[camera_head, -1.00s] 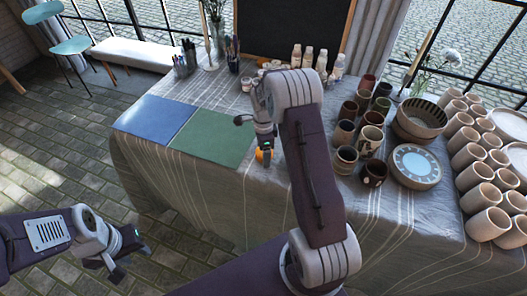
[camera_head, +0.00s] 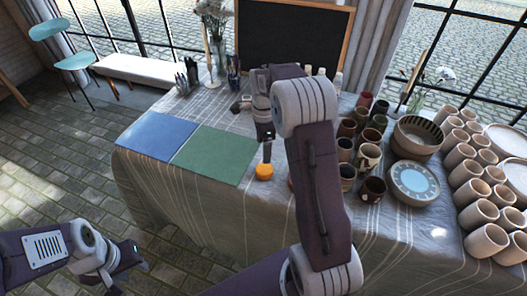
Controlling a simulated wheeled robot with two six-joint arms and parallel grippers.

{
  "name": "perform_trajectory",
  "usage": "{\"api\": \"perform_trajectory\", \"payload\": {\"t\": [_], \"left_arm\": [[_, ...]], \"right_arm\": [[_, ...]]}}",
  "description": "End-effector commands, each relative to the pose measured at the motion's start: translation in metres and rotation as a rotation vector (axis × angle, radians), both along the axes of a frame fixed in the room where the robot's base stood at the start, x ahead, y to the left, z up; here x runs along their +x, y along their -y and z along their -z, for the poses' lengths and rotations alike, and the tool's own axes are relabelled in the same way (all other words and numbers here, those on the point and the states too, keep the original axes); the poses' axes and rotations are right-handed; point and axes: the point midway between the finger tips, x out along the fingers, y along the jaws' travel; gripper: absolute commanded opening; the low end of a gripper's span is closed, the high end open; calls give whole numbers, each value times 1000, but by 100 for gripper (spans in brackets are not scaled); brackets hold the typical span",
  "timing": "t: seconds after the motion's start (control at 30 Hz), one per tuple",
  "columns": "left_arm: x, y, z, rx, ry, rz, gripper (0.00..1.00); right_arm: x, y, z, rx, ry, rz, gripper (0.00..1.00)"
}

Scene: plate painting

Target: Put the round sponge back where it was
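The round orange sponge (camera_head: 264,172) lies on the grey tablecloth just right of the green mat (camera_head: 215,155). My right gripper (camera_head: 267,154) points down at it from above. Its dark finger ends at or just above the sponge's top; I cannot tell whether they touch. Only one finger shows clearly, so its opening cannot be judged. My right arm hides part of the table behind it. My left gripper (camera_head: 127,270) is at the lower left, off the table, with its fingers apart and nothing between them.
A blue mat (camera_head: 157,136) lies left of the green one. Dark mugs, a striped bowl (camera_head: 417,137), a blue-centred plate (camera_head: 414,181) and several clay cups (camera_head: 486,241) crowd the right side. Bottles and a blackboard (camera_head: 293,38) stand behind. The front left of the cloth is clear.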

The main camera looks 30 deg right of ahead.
Motion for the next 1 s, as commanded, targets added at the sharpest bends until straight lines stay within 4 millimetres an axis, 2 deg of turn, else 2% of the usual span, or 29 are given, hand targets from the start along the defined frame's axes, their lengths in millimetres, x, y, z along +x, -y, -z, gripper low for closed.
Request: {"api": "perform_trajectory", "payload": {"t": [0.07, 0.17, 0.3, 0.4, 0.5, 0.63, 0.87, 0.93, 1.0], "left_arm": [[0, 0, 0, 0, 0, 0, 36], [0, 0, 0, 0, 0, 0, 36], [0, 0, 0, 0, 0, 0, 36], [0, 0, 0, 0, 0, 0, 36], [0, 0, 0, 0, 0, 0, 36], [0, 0, 0, 0, 0, 0, 36], [0, 0, -1, 0, 0, 0, 36], [0, 0, -12, 0, 0, 0, 36], [0, 0, -33, 0, 0, 0, 36]], "right_arm": [[-5, -6, 0, 0, 2, -59, 78], [-30, -31, 3, -1, 18, -364, 78], [-92, -76, 13, -25, 59, -1019, 78], [-138, -95, 23, -50, 77, -1419, 78], [-169, -105, 31, -72, 87, -1684, 78], [-185, -108, 35, -86, 90, -1818, 78], [-185, -108, 34, -83, 89, -1823, 78], [-185, -108, 23, -83, 89, -1822, 78], [-185, -108, 2, -83, 89, -1821, 78]]}}
